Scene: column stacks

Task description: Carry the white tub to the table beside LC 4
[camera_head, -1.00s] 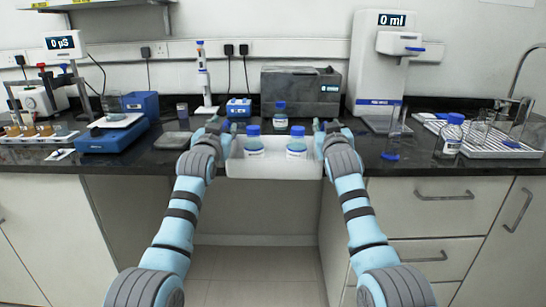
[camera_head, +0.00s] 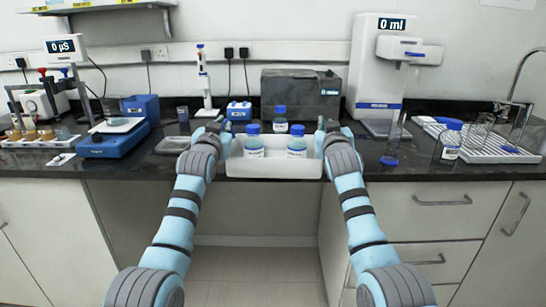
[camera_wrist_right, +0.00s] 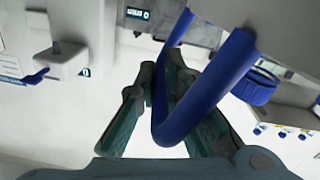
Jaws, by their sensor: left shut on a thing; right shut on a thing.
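The white tub (camera_head: 273,169) is in the middle of the head view, at the bench's front edge. Two blue-capped bottles, a left one (camera_head: 254,143) and a right one (camera_head: 297,143), stand upright in it. My left gripper (camera_head: 217,124) is shut at the tub's left end; the grip itself is hidden. My right gripper (camera_head: 327,125) is at its right end. In the right wrist view, my right gripper (camera_wrist_right: 163,72) is shut on the tub's blue handle (camera_wrist_right: 222,80). I cannot tell whether the tub touches the bench. No LC 4 label is legible.
Another blue-capped bottle (camera_head: 281,121) stands behind the tub, seemingly on the black bench (camera_head: 400,170). A dark grey instrument (camera_head: 300,95) is at the back. A blue-based balance (camera_head: 113,140) is left; a dispenser (camera_head: 380,75) and white drying rack (camera_head: 480,145) are right. Drawers are below.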

